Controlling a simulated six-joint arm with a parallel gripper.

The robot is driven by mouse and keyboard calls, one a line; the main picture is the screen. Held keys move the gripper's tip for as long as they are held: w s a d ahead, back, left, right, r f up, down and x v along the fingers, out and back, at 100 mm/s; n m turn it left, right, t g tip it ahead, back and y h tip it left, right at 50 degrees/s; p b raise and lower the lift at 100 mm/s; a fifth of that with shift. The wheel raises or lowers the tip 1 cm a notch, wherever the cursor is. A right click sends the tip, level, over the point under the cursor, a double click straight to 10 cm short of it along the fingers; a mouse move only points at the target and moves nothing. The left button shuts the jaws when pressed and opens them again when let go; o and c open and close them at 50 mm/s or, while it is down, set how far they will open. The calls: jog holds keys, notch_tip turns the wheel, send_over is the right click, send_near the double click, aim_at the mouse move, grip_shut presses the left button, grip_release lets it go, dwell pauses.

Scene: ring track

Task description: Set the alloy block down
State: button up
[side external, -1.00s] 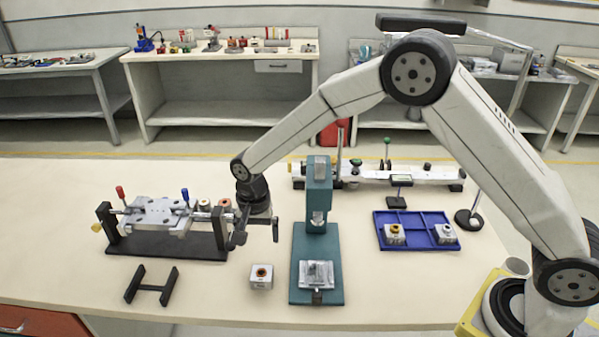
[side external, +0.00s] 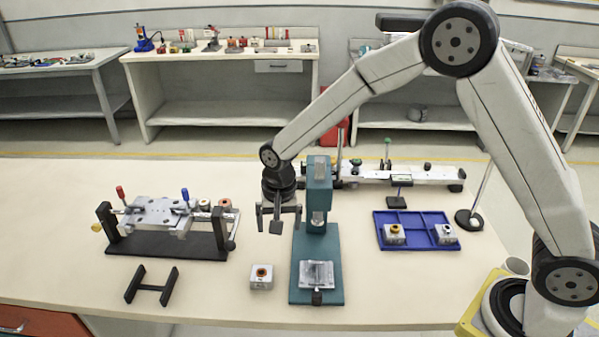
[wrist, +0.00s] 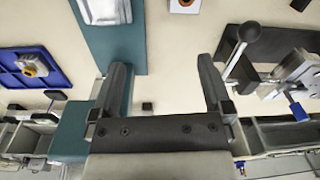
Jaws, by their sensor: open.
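A silvery metal block (side external: 261,277) with a copper-coloured ring on top sits alone on the bench, left of the teal press; it fits the alloy block. It partly shows at the top edge of the wrist view (wrist: 183,5). Two similar grey blocks, one with a yellow ring (side external: 394,234) and one with a blue-ringed top (side external: 444,234), sit in the blue tray. My gripper (side external: 278,222) is open and empty, above the bench behind the lone block and just left of the press column. Its spread fingers (wrist: 163,66) have only bare bench between them.
The teal press (side external: 318,235) stands right of the lone block, its column close to my gripper. A clamp fixture (side external: 160,225) with red and blue knobs is on the left. A black H-shaped stand (side external: 150,285) lies in front. The blue tray (side external: 419,242) is at the right.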

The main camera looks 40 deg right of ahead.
jog(key=s+d+r+n+t, duration=0.1)
jog(key=s+d+r+n, duration=0.1)
jog(key=s+d, duration=0.3)
jog(key=s+d+r+n+t, duration=0.1)
jog(key=s+d+n, duration=0.4)
jog(key=s, duration=0.7)
jog(key=shift+s+d+r, duration=0.3)
jog(key=shift+d+r, duration=0.2)
jog(key=shift+d, duration=0.1)
